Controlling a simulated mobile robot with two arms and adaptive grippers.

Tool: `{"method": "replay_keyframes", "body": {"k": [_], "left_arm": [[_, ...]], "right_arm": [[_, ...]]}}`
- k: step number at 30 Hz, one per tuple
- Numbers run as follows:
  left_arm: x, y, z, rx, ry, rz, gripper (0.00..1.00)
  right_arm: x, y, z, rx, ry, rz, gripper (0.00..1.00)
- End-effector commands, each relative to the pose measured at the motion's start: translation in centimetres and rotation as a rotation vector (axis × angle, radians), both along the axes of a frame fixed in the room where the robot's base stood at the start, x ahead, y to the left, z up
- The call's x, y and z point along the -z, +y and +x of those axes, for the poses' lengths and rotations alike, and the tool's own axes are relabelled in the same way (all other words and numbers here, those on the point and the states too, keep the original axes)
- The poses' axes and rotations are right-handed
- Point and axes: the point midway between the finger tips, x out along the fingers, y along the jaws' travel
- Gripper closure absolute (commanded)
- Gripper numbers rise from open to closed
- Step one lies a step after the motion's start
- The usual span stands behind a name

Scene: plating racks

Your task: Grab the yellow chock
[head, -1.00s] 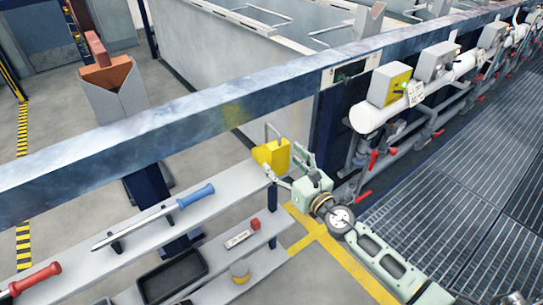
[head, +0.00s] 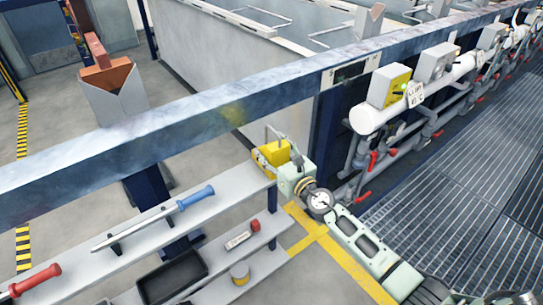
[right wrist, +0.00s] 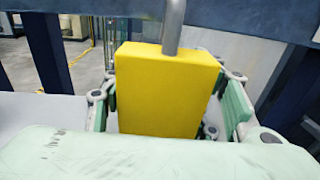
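The yellow chock (head: 272,153), a block with a grey upright handle, stands at the right end of the upper grey shelf (head: 222,190). My right gripper (head: 279,156) is at the chock, with one finger on each side of it. In the right wrist view the chock (right wrist: 168,90) stands upright between the open fingers (right wrist: 172,105). The left finger is close to its side, and a small gap shows at the right finger. The chock's lower part is hidden behind my gripper's body. My left gripper is not in view.
A blue-handled tool (head: 160,217) and a red-handled tool (head: 35,280) lie on the shelf to the left. A black tray (head: 172,275) is on the lower shelf. A long metal beam (head: 150,135) runs behind the chock. White pipes with red valves (head: 372,160) are at the right.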

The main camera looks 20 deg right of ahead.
Motion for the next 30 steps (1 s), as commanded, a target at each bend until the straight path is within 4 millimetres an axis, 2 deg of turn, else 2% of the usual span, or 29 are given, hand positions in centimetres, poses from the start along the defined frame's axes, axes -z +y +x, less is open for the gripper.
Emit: {"method": "replay_keyframes", "body": {"k": [2,16,25,30], "left_arm": [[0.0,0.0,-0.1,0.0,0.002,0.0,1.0],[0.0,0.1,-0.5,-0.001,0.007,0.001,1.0],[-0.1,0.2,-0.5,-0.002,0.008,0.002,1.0],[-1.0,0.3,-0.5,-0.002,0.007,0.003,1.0]], "right_arm": [[0.0,0.0,0.0,0.0,0.0,0.0,0.56],[0.0,0.0,0.0,0.0,0.0,0.0,0.97],[-0.4,-0.1,0.1,0.001,-0.004,0.001,0.98],[-1.3,0.0,0.1,0.001,-0.004,0.0,0.98]]}}
